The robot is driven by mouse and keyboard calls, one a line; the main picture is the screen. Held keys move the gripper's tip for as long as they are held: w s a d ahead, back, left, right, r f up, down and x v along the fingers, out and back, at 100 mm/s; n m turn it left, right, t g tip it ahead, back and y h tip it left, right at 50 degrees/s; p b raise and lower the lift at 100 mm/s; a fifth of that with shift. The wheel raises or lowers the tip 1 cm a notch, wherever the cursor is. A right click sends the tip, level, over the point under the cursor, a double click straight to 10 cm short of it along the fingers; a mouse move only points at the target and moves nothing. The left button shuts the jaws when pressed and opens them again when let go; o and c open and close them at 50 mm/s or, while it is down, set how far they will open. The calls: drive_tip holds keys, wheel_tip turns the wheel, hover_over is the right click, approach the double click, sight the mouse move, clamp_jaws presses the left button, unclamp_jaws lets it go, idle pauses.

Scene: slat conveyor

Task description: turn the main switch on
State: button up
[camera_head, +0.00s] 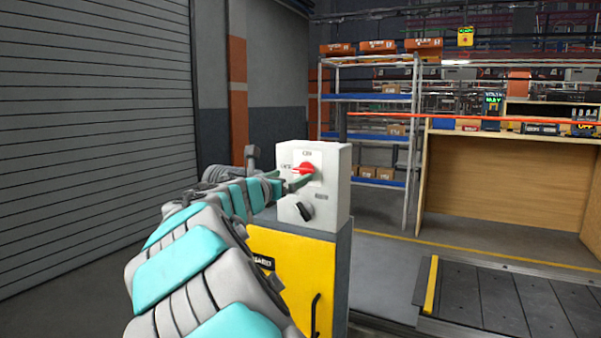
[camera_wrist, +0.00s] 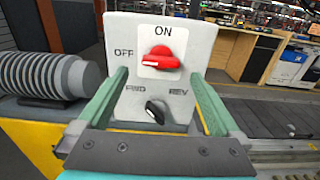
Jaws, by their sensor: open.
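The main switch is a red rotary handle (camera_head: 303,168) on a white plate, with ON above and OFF to the left. In the wrist view the red handle (camera_wrist: 160,61) lies level, in line with OFF. It sits on the front of a pale grey control box (camera_head: 338,185). My gripper (camera_head: 290,179) is open, its green fingers pointing at the box. In the wrist view the fingers of my gripper (camera_wrist: 160,76) stand left and right of the handle with clear gaps. I cannot tell how far the tips are from the box face.
A black FWD/REV selector (camera_wrist: 155,111) sits below the red handle, between the fingers in the wrist view. The box stands on a yellow-fronted cabinet (camera_head: 290,275). A dark slat conveyor (camera_head: 500,300) and shelving (camera_head: 365,97) are to the right; a grey shutter (camera_head: 95,120) is left.

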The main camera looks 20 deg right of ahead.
sight(301, 172)
drive_tip(key=x, duration=0.6)
drive_tip(key=shift+s, duration=0.1)
drive_tip(key=c, duration=1.2)
drive_tip(key=shift+c, duration=0.2)
